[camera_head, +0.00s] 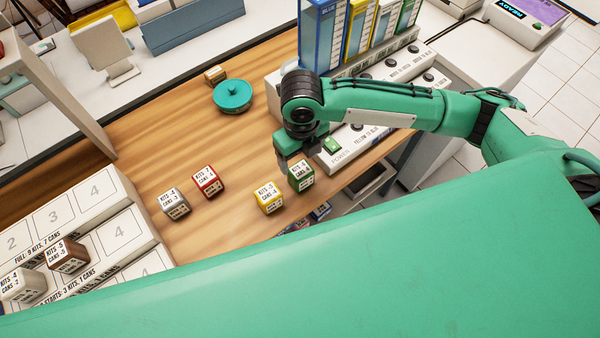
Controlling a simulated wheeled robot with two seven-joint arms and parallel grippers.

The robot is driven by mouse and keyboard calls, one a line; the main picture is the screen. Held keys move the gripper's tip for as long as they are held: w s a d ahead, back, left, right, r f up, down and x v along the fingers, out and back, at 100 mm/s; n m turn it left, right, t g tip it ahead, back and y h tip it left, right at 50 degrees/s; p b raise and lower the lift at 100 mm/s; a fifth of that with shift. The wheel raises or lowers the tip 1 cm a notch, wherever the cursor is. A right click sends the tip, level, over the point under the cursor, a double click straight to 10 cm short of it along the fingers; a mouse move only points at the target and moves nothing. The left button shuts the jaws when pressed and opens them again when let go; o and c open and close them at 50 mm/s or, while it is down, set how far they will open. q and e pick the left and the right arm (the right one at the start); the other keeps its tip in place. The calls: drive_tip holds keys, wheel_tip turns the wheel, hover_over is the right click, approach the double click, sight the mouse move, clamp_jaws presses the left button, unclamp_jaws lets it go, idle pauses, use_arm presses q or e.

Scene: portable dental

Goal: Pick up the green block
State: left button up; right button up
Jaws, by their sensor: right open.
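The green block (301,177) stands on the wooden table, with white labels on its top and side. My right gripper (291,165) is at the far side of the green block, very close to it. The arm hides part of the fingers, and I cannot tell whether they touch the block. The right gripper is open. A yellow block (268,198) stands just left of the green block. My left gripper is not in view.
A red block (207,182) and a grey block (176,205) stand farther left. A teal lidded dish (232,96) is behind. A white panel with buttons (345,157) lies to the right. A numbered white tray (112,235) holds a brown block (67,255) and a white block (22,285).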

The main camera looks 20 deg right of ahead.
sight(301, 169)
wheel_tip(301, 169, down, 4)
drive_tip(key=shift+r, duration=0.15)
wheel_tip(301, 169, down, 5)
drive_tip(key=shift+s+r+p, duration=0.15)
drive_tip(key=shift+r+p, duration=0.05)
drive_tip(key=shift+p, duration=0.65)
drive_tip(key=shift+f, duration=0.45)
drive_tip(key=shift+c, duration=0.3)
drive_tip(key=c, duration=1)
